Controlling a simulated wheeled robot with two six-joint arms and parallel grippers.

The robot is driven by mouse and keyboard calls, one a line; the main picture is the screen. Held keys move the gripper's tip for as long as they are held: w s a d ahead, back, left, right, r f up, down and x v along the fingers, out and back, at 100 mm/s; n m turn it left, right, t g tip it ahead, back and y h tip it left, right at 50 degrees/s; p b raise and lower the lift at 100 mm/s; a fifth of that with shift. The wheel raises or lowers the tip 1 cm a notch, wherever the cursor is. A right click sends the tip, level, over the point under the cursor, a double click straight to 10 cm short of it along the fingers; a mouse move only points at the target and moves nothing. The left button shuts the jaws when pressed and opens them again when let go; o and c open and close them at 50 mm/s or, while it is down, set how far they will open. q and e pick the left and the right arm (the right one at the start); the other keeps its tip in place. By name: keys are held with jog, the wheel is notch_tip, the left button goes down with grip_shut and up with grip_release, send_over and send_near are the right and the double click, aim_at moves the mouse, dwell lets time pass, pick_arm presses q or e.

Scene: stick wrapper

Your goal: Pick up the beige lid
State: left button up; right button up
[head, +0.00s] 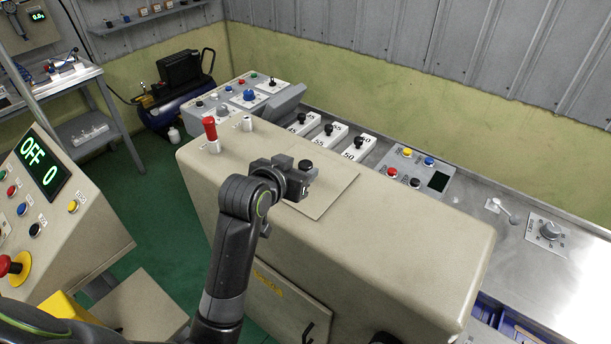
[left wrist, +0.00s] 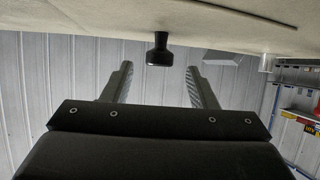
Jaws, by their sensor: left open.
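The beige lid (head: 328,193) is a flat square plate lying on top of the beige machine, with a small black knob (head: 306,165) standing on it. My left gripper (head: 303,182) is at the knob, low over the lid, and partly covers the lid's left side. In the left wrist view, the gripper's two fingers (left wrist: 159,72) are spread apart, and the black knob (left wrist: 158,50) is centred in line with the gap between their tips. No finger visibly touches the knob. The lid shows upside down at the top of that view (left wrist: 215,14). My right gripper is not in view.
A red knob (head: 209,128) and a light-coloured one (head: 247,123) stand on the machine top left of the lid. White numbered blocks (head: 328,135) and a button panel (head: 415,170) lie behind it. The machine top right of the lid (head: 430,235) is clear.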

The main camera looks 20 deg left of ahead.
aim_at(304, 166)
pick_arm(q)
jog(key=shift+p+x, duration=0.7)
jog(key=shift+x, duration=1.7)
jog(key=shift+f, duration=0.1)
jog(key=shift+s, duration=0.1)
jog(key=shift+c, duration=0.3)
grip_shut()
